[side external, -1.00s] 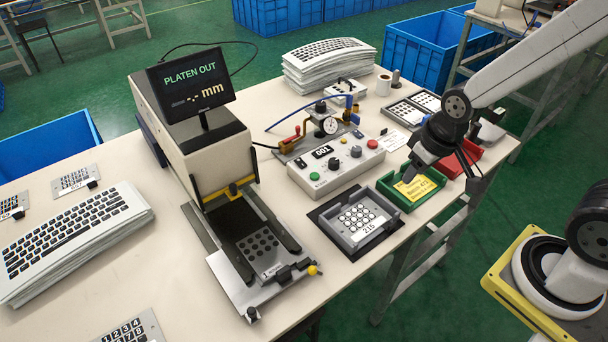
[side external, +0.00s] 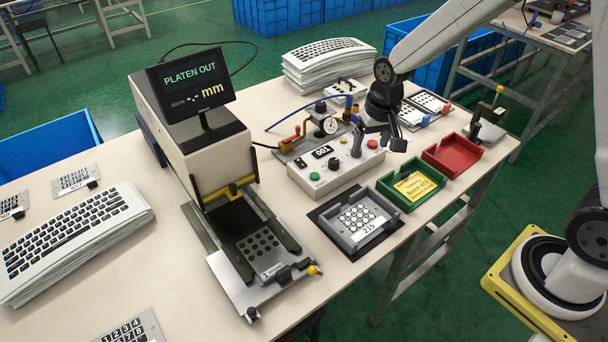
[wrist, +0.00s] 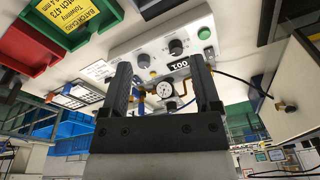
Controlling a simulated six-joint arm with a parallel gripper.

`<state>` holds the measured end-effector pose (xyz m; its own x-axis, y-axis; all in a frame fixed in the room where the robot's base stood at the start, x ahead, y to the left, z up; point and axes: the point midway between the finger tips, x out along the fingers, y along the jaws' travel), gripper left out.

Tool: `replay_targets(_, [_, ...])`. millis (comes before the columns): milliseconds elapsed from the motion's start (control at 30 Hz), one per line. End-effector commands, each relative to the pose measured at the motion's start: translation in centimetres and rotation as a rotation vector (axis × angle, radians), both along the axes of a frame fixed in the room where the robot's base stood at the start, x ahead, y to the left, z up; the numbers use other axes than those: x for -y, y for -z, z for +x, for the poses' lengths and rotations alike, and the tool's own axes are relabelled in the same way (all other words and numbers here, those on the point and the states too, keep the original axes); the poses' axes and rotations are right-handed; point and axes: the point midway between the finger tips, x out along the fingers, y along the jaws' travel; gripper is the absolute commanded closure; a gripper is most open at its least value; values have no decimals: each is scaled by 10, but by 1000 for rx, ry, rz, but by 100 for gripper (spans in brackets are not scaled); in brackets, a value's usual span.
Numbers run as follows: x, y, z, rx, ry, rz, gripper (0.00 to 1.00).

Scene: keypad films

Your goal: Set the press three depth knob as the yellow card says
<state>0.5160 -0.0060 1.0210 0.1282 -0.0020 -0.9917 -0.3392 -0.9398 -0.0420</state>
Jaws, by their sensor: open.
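The control box (side external: 335,172) is light grey, with dark knobs, a small dark display, a green button and a red button. One knob (side external: 334,163) stands clear near the display; it seems to be the knob (wrist: 175,47) in the wrist view. Another is partly hidden by a finger. Knob labels are too small to read, so I cannot tell which is press three's. The yellow card (side external: 414,186) lies in the green tray (side external: 405,204), its text only partly legible. My gripper (side external: 378,142) is open and empty above the box's right end; its fingers also show in the wrist view (wrist: 161,62).
A pressure gauge (side external: 330,125) with hoses stands behind the box. The press monitor (side external: 195,85) reads PLATEN OUT with dashes and mm. A red tray (side external: 452,156) lies right of the green one. A grey keypad tray (side external: 360,218) marked 215 is in front.

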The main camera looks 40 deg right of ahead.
Motion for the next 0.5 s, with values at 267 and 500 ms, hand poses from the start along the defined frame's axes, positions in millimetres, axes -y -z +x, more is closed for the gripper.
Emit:
replay_targets(267, [5,27,63,-62,201,20,20])
replay_targets(500, [10,52,103,-107,359,28,20])
